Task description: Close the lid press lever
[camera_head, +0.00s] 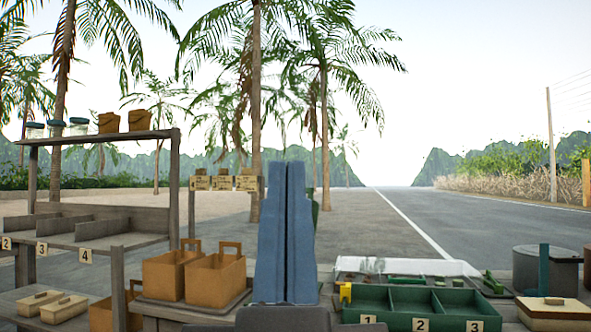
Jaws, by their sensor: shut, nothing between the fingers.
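My gripper (288,172) stands in the middle of the view, its two long blue fingers pointing up and pressed together, with nothing between them. A teal upright bar (543,271) stands at the right, in front of a grey round drum (520,268). It may be the lid press lever, but I cannot tell for sure. My gripper is well to the left of this bar and apart from it. The press's lower part is not clearly visible.
A green tray (388,321) numbered 1 to 3 lies between my gripper and the bar. A wooden lidded box (556,310) sits before the bar. Orange boxes (215,276) stand left of my gripper, near a wooden shelf (105,240). A reddish drum (568,272) is at far right.

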